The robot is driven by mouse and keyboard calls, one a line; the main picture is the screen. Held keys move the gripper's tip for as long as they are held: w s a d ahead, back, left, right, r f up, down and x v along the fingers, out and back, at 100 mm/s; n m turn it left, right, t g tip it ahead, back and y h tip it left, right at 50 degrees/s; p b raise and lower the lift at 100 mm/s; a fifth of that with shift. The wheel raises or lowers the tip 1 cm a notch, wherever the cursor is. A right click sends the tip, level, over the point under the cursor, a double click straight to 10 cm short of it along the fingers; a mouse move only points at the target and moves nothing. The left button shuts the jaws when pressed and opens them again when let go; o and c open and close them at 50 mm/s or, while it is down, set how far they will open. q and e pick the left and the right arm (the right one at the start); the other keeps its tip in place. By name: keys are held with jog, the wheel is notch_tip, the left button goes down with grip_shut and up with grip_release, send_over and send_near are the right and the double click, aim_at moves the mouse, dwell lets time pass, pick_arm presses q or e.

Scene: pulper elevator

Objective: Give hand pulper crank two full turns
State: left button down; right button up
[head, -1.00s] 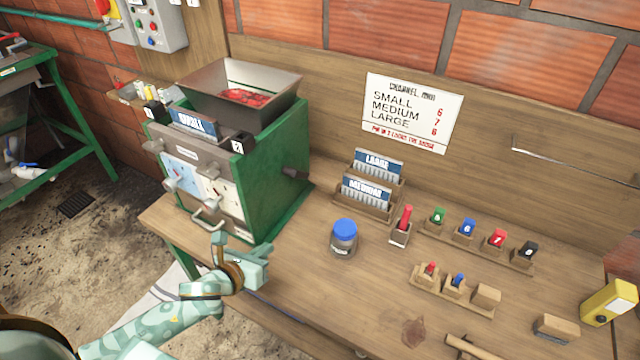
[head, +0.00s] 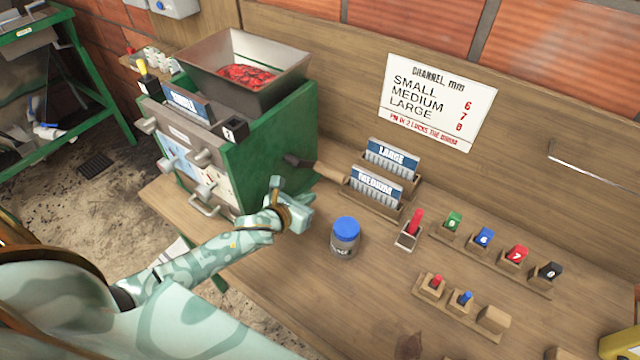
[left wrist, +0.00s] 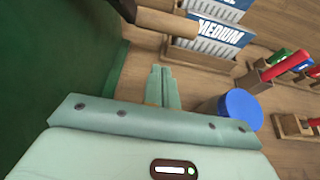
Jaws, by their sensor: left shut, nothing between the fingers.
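The hand pulper (head: 265,140) is a green box with a metal hopper of red cherries, at the left of the bench. A dark shaft (head: 297,160) sticks out of its right side, with a wooden crank handle (head: 330,172) beyond it. The handle also shows at the top of the left wrist view (left wrist: 168,22). My left gripper (head: 290,200) is shut and empty, beside the pulper's right side. It is apart from the handle, on the near side of it. In the left wrist view its closed fingers (left wrist: 162,88) point toward the handle. My right gripper is out of view.
A blue-lidded jar (head: 345,237) stands just right of my left gripper. LARGE and MEDIUM card racks (head: 375,190) stand close behind the handle. A red-handled tool (head: 412,228) and peg racks (head: 500,262) are further right. The bench between is clear.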

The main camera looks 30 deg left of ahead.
pick_arm(q)
jog(key=shift+w+d+r, duration=0.1)
jog(key=shift+w+d, duration=0.05)
jog(key=shift+w, duration=0.75)
jog(key=shift+w+d+r, duration=0.1)
jog(key=shift+w+r, duration=0.05)
jog(key=shift+w, duration=0.7)
jog(key=shift+w+d+r, duration=0.1)
jog(key=shift+w+d, duration=0.05)
jog(key=shift+w, duration=0.75)
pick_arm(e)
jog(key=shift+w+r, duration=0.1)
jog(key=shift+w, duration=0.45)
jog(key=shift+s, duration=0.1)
